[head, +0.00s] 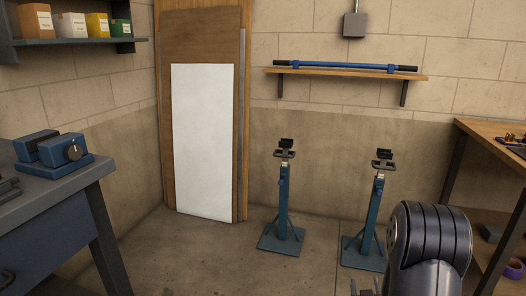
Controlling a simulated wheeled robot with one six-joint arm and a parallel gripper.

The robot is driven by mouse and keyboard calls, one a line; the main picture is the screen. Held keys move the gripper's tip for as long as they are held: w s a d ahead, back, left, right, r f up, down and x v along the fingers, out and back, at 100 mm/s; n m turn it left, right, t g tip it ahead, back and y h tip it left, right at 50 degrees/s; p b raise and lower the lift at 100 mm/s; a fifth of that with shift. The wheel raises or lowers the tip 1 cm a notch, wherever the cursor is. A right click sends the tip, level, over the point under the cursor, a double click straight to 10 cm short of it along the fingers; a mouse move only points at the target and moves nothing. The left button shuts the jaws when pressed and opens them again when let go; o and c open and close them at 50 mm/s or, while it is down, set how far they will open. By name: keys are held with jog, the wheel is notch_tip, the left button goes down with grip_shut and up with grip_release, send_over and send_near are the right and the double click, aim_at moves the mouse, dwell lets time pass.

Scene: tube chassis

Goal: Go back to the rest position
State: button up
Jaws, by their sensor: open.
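A blue tube (345,67) with black ends lies along a wooden wall shelf (345,73). Two blue stands with dark cradles on top, a left one (283,205) and a right one (371,220), stand upright on the floor. Both cradles look empty. My arm link overlaps the lower right part of the right stand.
A workbench (93,178) with a blue device (52,151) stands at left. Boards and a white panel (203,140) lean on the back wall. A wooden bench (492,137) stands at right, with a purple roll (514,269) below. The floor left of the stands is clear.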

notch_tip(320, 180, up, 8)
jog(key=a+g+y+p, duration=0.1)
jog(key=a+p, duration=0.1)
jog(key=p, duration=0.4)
jog(key=shift+s+a+r+g, duration=0.15)
jog(key=shift+r+g, duration=0.1)
jog(key=shift+g, duration=0.15)
jog(key=shift+a, duration=0.1)
